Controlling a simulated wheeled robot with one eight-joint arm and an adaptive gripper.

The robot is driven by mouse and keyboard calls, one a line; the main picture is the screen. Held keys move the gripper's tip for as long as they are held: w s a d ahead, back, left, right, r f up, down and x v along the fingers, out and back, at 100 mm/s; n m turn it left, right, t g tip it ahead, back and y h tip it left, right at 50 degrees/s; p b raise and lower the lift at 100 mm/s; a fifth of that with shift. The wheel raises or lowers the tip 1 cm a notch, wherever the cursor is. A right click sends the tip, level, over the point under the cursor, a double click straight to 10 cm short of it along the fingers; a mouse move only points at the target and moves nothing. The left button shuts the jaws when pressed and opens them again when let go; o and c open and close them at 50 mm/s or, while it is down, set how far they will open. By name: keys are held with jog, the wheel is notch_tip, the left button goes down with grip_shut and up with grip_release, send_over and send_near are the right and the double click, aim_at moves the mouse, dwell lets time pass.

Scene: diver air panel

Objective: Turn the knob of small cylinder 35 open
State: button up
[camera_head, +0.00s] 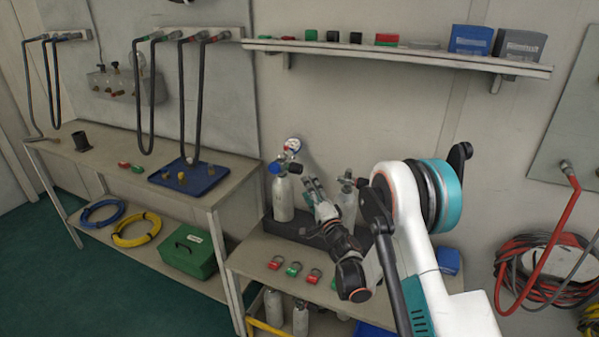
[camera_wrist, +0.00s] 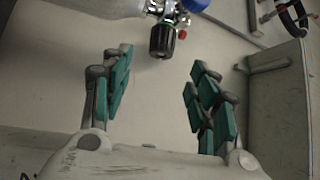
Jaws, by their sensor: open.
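Two pale cylinders with valves stand in a dark rack (camera_head: 295,229) on the near bench: the left cylinder (camera_head: 283,198) has a blue part and a round gauge (camera_head: 293,144), the right cylinder (camera_head: 348,206) has a dark valve top. No number 35 is legible. My gripper (camera_head: 312,183) is between them in the head view, close to the left one's valve. In the wrist view my gripper (camera_wrist: 158,66) is open and empty. A black ribbed knob (camera_wrist: 162,41) lies just beyond the fingertips, roughly between them, apart from both. Its cylinder (camera_wrist: 105,6) is cut off by the top edge.
Red and green padlock-like items (camera_head: 294,269) lie on the near bench's front. More small cylinders (camera_head: 273,309) stand underneath. A shelf (camera_head: 400,54) with boxes hangs above. A left bench holds a blue tray (camera_head: 205,186). Coiled hoses (camera_head: 540,270) hang at right.

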aim_at(301, 172)
jog(key=b+x, duration=0.2)
jog(key=x, duration=0.8)
jog(key=shift+w+a, duration=0.1)
jog(key=c, duration=1.1)
